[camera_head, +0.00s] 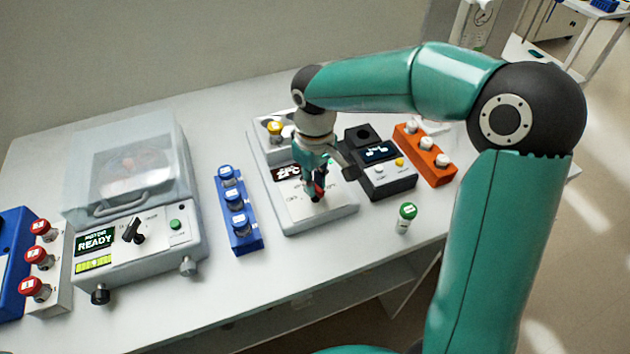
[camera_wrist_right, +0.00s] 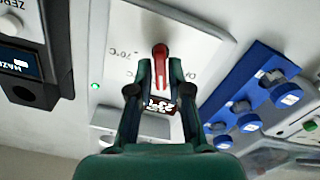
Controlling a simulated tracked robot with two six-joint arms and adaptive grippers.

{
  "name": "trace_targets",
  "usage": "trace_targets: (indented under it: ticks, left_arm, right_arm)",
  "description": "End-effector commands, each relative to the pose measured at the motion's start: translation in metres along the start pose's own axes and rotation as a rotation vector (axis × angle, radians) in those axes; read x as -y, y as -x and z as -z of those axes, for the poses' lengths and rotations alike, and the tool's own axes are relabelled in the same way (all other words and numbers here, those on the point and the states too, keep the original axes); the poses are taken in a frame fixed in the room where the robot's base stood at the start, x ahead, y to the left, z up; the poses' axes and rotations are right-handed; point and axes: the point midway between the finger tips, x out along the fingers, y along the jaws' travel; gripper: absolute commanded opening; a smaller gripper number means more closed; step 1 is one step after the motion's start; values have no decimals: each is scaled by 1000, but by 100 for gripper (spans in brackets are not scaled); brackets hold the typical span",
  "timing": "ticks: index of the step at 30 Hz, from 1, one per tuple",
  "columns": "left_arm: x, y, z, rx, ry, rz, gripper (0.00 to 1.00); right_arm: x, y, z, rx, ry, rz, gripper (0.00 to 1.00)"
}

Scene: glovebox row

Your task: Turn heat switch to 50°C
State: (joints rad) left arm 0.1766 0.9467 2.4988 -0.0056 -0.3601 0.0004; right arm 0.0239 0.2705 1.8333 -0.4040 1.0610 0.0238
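The heater (camera_head: 331,218) is a pale, flat unit near the middle of the bench, with a black display partly covered by my gripper; the exact reading is not clear. Its heat switch, with a red pointer, shows in the right wrist view (camera_wrist_right: 160,66). Printed marks including 70°C lie beside it on the heater's panel (camera_wrist_right: 125,25). My right gripper (camera_head: 317,192) is pointed down over the panel. My left gripper is out of view.
A blue rack (camera_head: 245,244) stands left of the heater, and a dark instrument (camera_head: 391,181) and orange rack (camera_head: 440,178) to the right. A green-capped vial (camera_head: 406,217) stands in front. The centrifuge (camera_head: 190,245) is further left. Bare bench lies in front of the heater.

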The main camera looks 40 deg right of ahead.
Motion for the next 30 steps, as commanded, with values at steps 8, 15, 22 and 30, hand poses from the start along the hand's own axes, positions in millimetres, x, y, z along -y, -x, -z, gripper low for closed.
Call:
trace_targets:
  ticks: [8, 15, 22, 30]
  left_arm:
    - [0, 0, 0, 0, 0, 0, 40]
    - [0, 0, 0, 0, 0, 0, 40]
    - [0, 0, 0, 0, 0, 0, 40]
    - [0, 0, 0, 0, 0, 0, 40]
  right_arm:
    - [0, -1, -1, 3, 1, 1, 38]
    - [0, 6, 0, 2, 1, 0, 38]
    - [0, 42, 1, -2, 1, -1, 38]
    - [0, 94, 1, -2, 1, 1, 38]
